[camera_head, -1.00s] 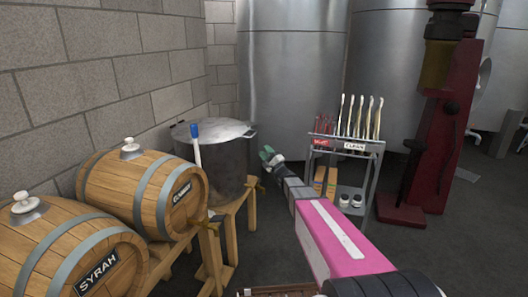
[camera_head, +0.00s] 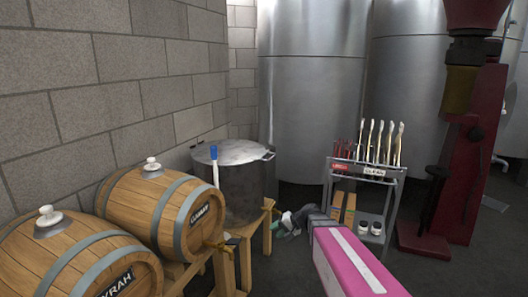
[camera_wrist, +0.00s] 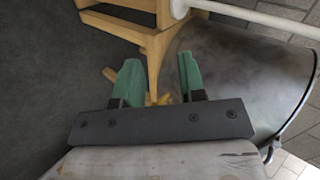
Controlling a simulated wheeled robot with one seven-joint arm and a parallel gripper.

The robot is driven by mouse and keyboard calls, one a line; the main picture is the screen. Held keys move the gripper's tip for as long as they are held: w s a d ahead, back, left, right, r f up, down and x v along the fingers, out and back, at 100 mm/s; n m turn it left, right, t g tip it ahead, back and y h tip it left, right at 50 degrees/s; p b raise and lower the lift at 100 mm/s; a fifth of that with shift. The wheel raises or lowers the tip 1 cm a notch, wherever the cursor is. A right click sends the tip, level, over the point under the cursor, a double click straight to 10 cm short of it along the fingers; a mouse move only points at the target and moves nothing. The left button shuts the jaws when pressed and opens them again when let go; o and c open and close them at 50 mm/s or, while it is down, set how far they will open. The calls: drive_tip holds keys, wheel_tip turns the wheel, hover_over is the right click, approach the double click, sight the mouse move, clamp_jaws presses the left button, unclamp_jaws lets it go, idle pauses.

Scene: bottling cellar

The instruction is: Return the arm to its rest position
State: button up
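My gripper (camera_head: 287,222) has green fingertips and sits at the end of my pink arm, low in front of the steel tank and left of the shelf rack. In the wrist view my gripper (camera_wrist: 157,80) is open, its two green fingers apart. Nothing is held between them. Part of a wooden stand (camera_wrist: 155,45) shows beyond the fingers; I cannot tell whether they touch it.
Two wooden barrels (camera_head: 155,215) lie at left. A lidded metal pot (camera_head: 245,190) stands on a wooden stand (camera_head: 247,255), with a blue-topped white rod (camera_head: 215,172) before it. A tool rack (camera_head: 385,200) and red machine (camera_head: 470,150) stand right. Dark floor between is partly free.

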drive_tip(key=s+d+f+n+g+h, duration=0.1)
drive_tip(key=s+d+f+h, duration=0.3)
drive_tip(key=s+d+h, duration=0.6)
drive_tip(key=s+d+g, duration=0.1)
drive_tip(key=s+d, duration=0.2)
drive_tip(key=shift+n+g, duration=0.3)
drive_tip(key=shift+n, duration=0.1)
drive_tip(key=shift+d, duration=0.1)
